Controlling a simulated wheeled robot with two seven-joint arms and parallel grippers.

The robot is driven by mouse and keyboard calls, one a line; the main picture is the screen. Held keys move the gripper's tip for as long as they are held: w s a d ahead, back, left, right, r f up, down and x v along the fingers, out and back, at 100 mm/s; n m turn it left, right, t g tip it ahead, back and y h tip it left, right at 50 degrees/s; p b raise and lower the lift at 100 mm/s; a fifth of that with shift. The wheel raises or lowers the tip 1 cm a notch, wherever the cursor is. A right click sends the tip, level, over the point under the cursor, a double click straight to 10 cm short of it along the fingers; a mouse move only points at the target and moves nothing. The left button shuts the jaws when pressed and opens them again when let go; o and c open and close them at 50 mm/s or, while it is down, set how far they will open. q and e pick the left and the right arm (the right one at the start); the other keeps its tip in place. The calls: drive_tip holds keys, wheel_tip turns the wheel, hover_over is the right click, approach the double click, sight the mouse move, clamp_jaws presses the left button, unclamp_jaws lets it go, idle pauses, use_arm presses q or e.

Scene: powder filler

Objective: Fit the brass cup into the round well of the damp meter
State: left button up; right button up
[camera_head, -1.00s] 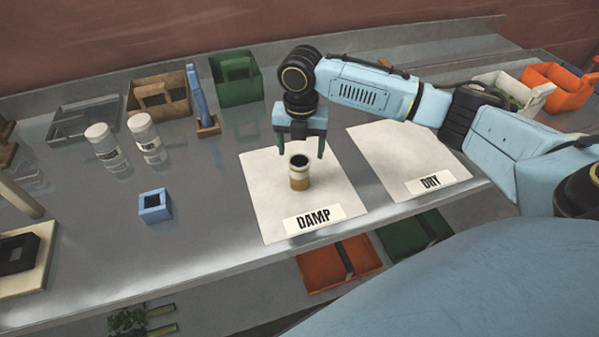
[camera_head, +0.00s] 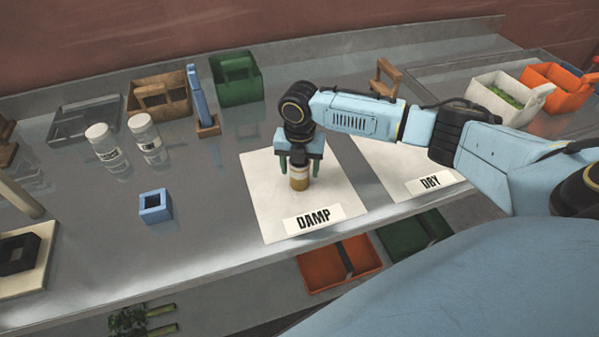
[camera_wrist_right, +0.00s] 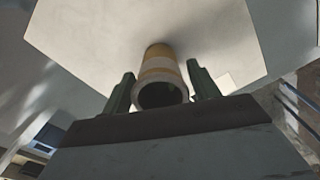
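The brass cup (camera_head: 299,182), a small upright cylinder with white and brass-yellow bands, stands on the white mat labelled DAMP (camera_head: 264,205). My right gripper (camera_head: 300,172) points down over it, open, with one green finger on each side of the cup. In the right wrist view the cup (camera_wrist_right: 161,68) sits between the two fingers (camera_wrist_right: 162,92), its dark open mouth towards the camera, with narrow gaps beside it. I cannot tell which thing is the damp meter; no round well can be made out. My left gripper is out of view.
A blue block with a square opening (camera_head: 155,206) and two white jars (camera_head: 148,138) stand left of the mat. A black square piece on a pale board (camera_head: 36,279) is at far left. The DRY mat (camera_head: 405,178) lies to the right. Bins line the back.

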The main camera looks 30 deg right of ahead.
drive_tip(key=c, duration=0.9)
